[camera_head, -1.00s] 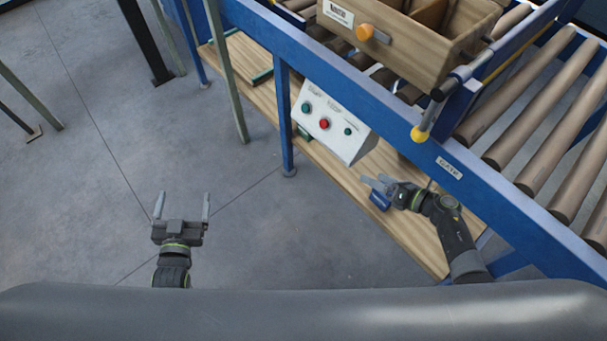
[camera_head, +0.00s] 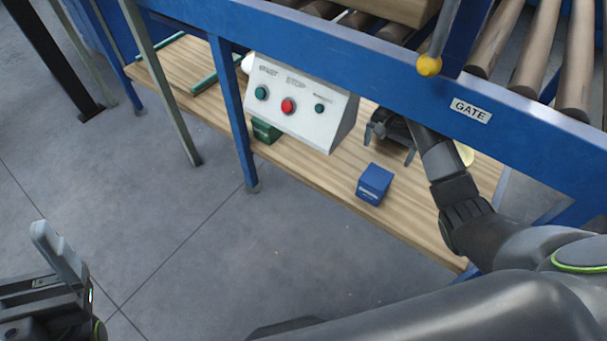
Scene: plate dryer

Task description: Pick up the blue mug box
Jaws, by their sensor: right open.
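The blue mug box (camera_head: 374,184) is a small blue cube with pale lettering on its front. It stands on the wooden lower shelf (camera_head: 415,222) under the conveyor, close to the shelf's front edge. My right gripper (camera_head: 392,143) is open and empty, behind and just above the box, partly in the shade of the conveyor frame. It is apart from the box. My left gripper (camera_head: 60,262) is at the lower left over the floor, away from the shelf. Only part of it shows, with one finger clear, so its opening is unclear.
The blue conveyor beam (camera_head: 385,77) with a GATE label runs above the shelf. A yellow-tipped lever (camera_head: 429,66) hangs over it.

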